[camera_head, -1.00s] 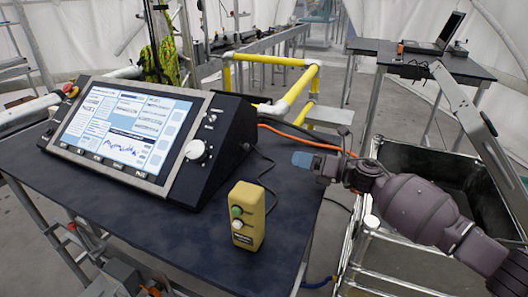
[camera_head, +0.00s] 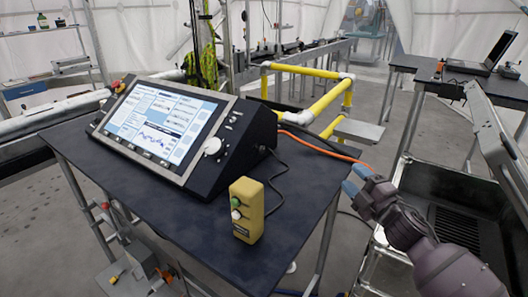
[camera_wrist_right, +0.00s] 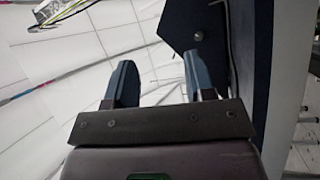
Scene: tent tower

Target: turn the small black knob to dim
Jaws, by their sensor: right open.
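The black console (camera_head: 245,140) with a tilted lit screen stands on the dark table. A large white knob (camera_head: 212,146) sits on its right front face. Small dark controls (camera_head: 234,119) show above it, too small for me to tell which is the small black knob. My right gripper (camera_head: 355,181) is open and empty, off the table's right edge, apart from the console. In the right wrist view its two bluish fingers (camera_wrist_right: 161,85) stand apart with nothing between them. My left gripper is not in view.
A yellow box (camera_head: 246,209) with green and white buttons stands at the front of the table (camera_head: 190,222). An orange cable (camera_head: 325,150) runs behind it. A yellow rail (camera_head: 325,98) stands behind the table, and a dark open bin (camera_head: 450,190) is at the right.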

